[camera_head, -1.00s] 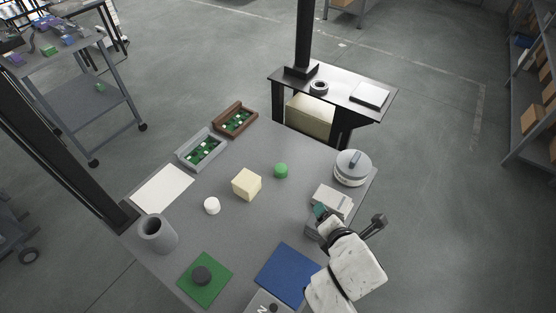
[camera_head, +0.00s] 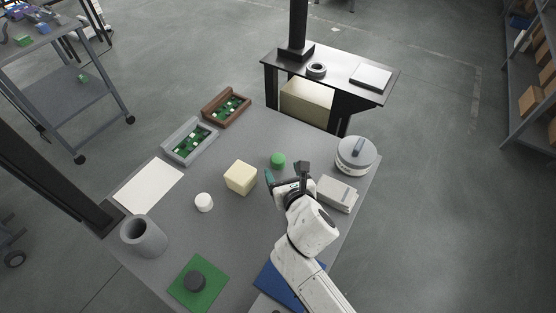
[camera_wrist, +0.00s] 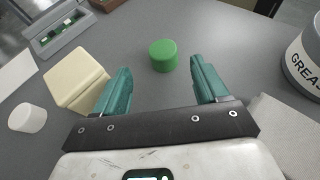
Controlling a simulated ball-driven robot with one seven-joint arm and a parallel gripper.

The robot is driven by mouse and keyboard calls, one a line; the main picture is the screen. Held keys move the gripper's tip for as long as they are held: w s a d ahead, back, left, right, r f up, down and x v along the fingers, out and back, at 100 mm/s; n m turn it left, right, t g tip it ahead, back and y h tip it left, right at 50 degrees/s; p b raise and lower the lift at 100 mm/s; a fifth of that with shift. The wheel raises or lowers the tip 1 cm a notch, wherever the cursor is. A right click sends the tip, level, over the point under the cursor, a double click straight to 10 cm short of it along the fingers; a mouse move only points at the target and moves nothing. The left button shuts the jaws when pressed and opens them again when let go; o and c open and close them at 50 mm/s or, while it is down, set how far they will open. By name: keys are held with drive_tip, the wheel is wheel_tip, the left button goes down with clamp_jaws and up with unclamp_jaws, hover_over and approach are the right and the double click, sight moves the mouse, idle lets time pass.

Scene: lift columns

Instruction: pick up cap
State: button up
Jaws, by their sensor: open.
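A small round green cap (camera_head: 278,160) stands on the grey table, near its far side. In the wrist view the green cap (camera_wrist: 163,55) lies ahead of the open jaws, roughly centred between the fingertips and touching neither. A white round cap (camera_head: 204,202) stands further left; it also shows at the left of the wrist view (camera_wrist: 27,118). My gripper (camera_head: 286,173) is open and empty, its teal fingers pointing toward the green cap from just in front of it. In the wrist view my gripper (camera_wrist: 160,68) shows both fingers wide apart.
A cream block (camera_head: 240,178) stands left of the gripper. A grey-white canister (camera_head: 356,155) and a pale box (camera_head: 338,195) stand to the right. Grey (camera_head: 166,150) and brown trays line the far left edge. A grey cup (camera_head: 143,237) stands at the left.

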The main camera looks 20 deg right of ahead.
sight(279, 161)
drive_tip(key=shift+b+x, duration=0.3)
drive_tip(key=shift+x, duration=2.5)
drive_tip(key=shift+d, duration=0.2)
drive_tip(key=c, duration=1.1)
drive_tip(key=shift+c, duration=0.2)
drive_tip(key=shift+r, duration=0.15)
